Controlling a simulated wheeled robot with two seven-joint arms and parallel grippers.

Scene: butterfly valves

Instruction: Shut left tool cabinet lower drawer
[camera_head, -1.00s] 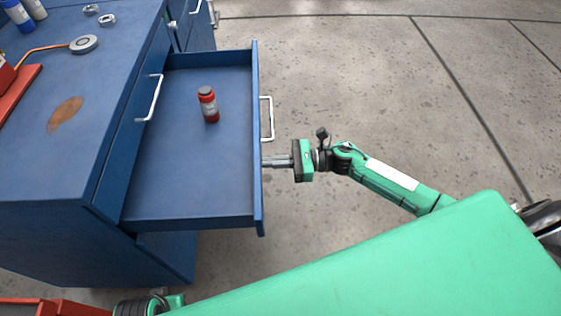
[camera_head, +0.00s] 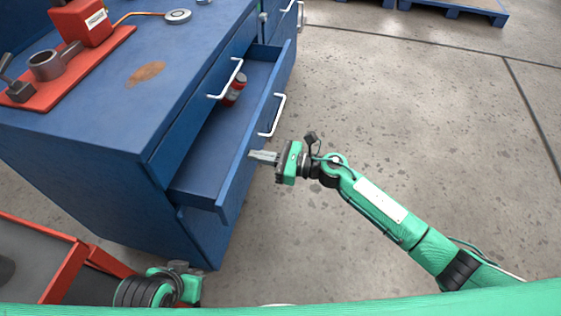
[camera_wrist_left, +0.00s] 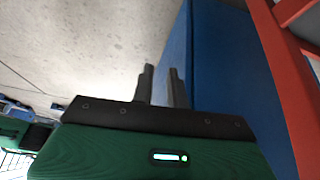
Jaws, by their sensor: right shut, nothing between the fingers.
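The blue tool cabinet (camera_head: 110,110) stands at left in the head view. Its lower drawer (camera_head: 205,160) is partly open, with a white bar handle (camera_head: 279,114) on its front. A red bottle (camera_head: 232,97) is inside, partly hidden by the cabinet edge and the handle above. My right gripper (camera_head: 252,156) is shut and empty, its fingertips at the outer face of the drawer front, below the handle; contact looks likely. My left gripper (camera_wrist_left: 161,88) shows in the left wrist view with a gap between its fingers, empty, near a blue panel (camera_wrist_left: 225,90).
The upper drawer with its handle (camera_head: 230,80) is shut. A red cart (camera_head: 65,275) stands at lower left. Blue pallets (camera_head: 460,8) lie far back. Floor to the right is clear.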

